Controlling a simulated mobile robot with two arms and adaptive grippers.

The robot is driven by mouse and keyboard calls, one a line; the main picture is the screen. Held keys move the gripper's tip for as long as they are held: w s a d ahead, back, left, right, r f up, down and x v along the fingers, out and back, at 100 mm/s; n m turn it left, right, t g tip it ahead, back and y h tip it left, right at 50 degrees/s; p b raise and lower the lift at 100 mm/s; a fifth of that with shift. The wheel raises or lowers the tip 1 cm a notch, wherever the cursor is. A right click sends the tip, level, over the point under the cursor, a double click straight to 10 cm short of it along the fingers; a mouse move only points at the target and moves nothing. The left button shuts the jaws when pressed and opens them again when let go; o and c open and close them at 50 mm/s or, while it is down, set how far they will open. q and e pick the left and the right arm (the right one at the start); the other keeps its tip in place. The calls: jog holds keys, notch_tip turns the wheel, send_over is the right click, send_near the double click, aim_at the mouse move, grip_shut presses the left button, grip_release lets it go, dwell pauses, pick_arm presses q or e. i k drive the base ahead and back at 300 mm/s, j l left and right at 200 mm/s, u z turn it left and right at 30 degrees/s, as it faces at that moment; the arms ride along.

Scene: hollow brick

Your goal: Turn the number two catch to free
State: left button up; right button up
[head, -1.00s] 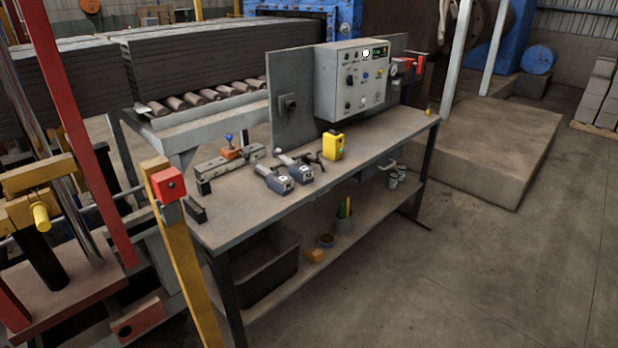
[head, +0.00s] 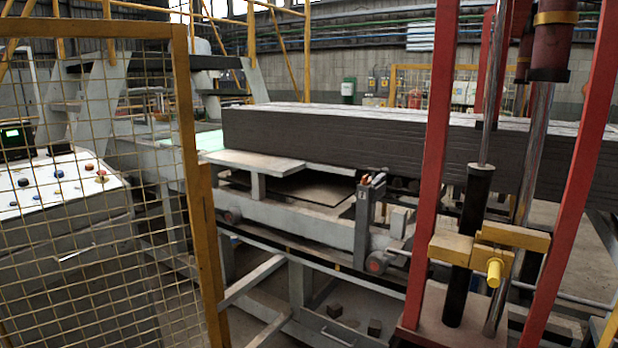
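I cannot make out a catch marked number two in the head view. An upright grey bracket (head: 363,228) stands at the near side of the conveyor frame, with a small red-tipped part (head: 374,180) on top. A round red-faced part (head: 376,263) sits low beside it. I cannot tell whether any of these is a catch, and no number is readable. Neither of my grippers is in view.
A yellow-framed mesh guard (head: 190,150) stands at the left, before a control desk (head: 60,185). A long dark grey slab stack (head: 330,148) lies behind the bracket. Red posts (head: 432,170) and a yellow clamp block (head: 480,248) stand at the right.

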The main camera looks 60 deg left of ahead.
aim_at(365, 180)
jog(key=u, duration=1.6)
